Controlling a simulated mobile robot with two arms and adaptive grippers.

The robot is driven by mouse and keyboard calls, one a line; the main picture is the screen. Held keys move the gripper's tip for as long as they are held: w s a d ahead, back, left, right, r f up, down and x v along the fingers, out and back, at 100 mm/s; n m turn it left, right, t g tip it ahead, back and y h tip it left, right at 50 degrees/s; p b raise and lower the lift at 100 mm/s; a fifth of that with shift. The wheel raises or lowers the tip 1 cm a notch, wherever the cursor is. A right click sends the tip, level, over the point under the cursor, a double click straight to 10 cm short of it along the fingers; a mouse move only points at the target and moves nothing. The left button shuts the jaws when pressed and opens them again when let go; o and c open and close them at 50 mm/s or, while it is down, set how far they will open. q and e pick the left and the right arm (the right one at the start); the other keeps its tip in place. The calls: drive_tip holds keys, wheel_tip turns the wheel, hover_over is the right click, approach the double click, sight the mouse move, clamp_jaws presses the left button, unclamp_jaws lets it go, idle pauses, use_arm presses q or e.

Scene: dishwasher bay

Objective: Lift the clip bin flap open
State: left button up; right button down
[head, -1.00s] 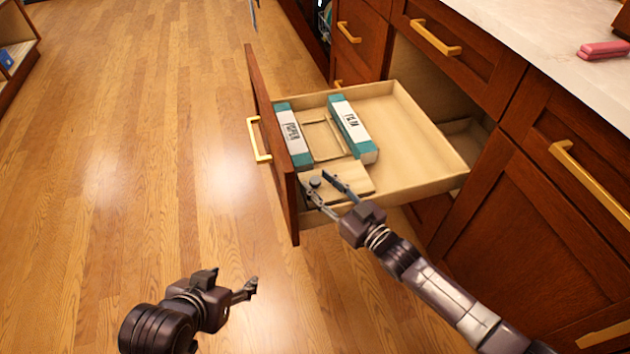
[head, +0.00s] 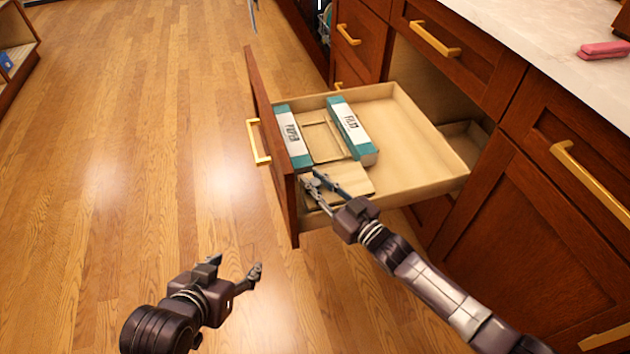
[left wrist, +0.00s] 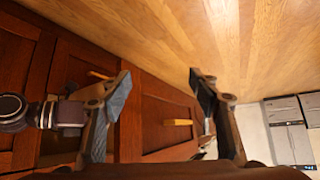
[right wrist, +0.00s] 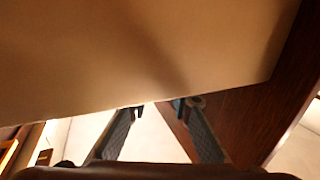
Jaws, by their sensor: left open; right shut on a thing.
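The clip bin's pale wooden flap (head: 352,180) lies at the front end of the open drawer. My right gripper (head: 322,184) is at the flap's left part, shut on its small dark knob, which the fingers now hide. In the right wrist view a broad tan panel (right wrist: 130,50), likely the flap, fills the upper part, close to the fingertips (right wrist: 160,105). I cannot tell whether the flap is raised. My left gripper (head: 236,266) is open and empty above the floor, left of the drawer; its spread fingers show in the left wrist view (left wrist: 160,75).
The pulled-out drawer (head: 415,125) also holds two teal-and-white boxes (head: 292,135) (head: 350,130) and a shallow wooden frame between them. Its tall front panel (head: 272,150) stands left of the flap. Cabinets (head: 510,220) close off the right. The floor (head: 150,130) at left is clear.

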idle(0.3)
